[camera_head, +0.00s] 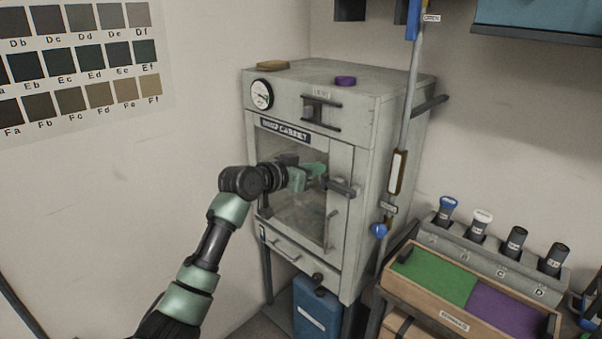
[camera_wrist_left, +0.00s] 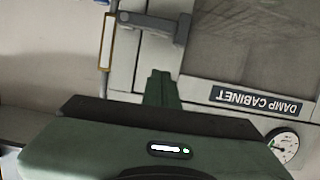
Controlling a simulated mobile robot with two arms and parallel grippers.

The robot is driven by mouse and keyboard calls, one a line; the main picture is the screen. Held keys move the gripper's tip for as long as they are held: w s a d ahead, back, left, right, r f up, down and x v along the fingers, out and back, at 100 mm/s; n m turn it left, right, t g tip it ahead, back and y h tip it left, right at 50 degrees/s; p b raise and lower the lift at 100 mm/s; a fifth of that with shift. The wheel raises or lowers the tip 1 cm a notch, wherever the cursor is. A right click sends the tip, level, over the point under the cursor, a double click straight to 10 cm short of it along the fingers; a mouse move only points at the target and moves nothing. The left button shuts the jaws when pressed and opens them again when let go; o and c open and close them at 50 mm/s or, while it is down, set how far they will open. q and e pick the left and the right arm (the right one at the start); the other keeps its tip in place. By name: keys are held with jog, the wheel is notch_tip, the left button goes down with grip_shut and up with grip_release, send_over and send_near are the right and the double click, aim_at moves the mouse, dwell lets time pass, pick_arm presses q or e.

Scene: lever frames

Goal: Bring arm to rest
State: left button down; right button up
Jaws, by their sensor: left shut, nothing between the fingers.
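My left arm reaches in from the lower left in the head view. My left gripper (camera_head: 318,171) is in front of the glass door of the grey damp cabinet (camera_head: 370,130), just left of the dark door handle (camera_head: 343,187). Its green fingers are shut and empty; they also show in the left wrist view (camera_wrist_left: 161,88), upside down against the cabinet front. I cannot tell whether they touch the door. The door looks closed. My right gripper is not in view.
A vertical pipe with a blue knob (camera_head: 378,230) runs beside the cabinet. A wooden tray with green and purple sections (camera_head: 402,283) and a rack of several capped bottles (camera_head: 482,251) stand at right. A blue container (camera_head: 317,310) is below. The left wall side is open.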

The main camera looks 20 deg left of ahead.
pick_arm(q)
jog(key=s+a+f+n+g+y, duration=0.15)
jog(key=s+f, duration=0.25)
jog(key=f, duration=0.9)
jog(key=s+a+f+n+g+y+b, duration=0.1)
jog(key=s+f+g, duration=0.15)
jog(key=f, duration=0.95)
jog(key=s+a+f+n+g+y, duration=0.15)
jog(key=s+f, duration=0.25)
jog(key=f, duration=0.9)
jog(key=s+d+f+g+y, duration=0.1)
jog(key=s+f+g, duration=0.2)
jog(key=s+f, duration=1.6)
jog(key=s+d+f+m+g, duration=0.1)
jog(key=s+f, duration=0.4)
jog(key=s, duration=0.7)
jog(key=s+d+f+m+g, duration=0.1)
jog(key=s+f, duration=0.5)
jog(key=s, duration=0.6)
jog(key=s+d+f+g, duration=0.2)
jog(key=s+d+f, duration=0.2)
jog(key=s, duration=0.8)
notch_tip(320, 180, down, 2)
jog(key=shift+s+d+f+m+g, duration=0.2)
jog(key=shift+s+m+g, duration=0.05)
jog(key=shift+m+g, duration=0.15)
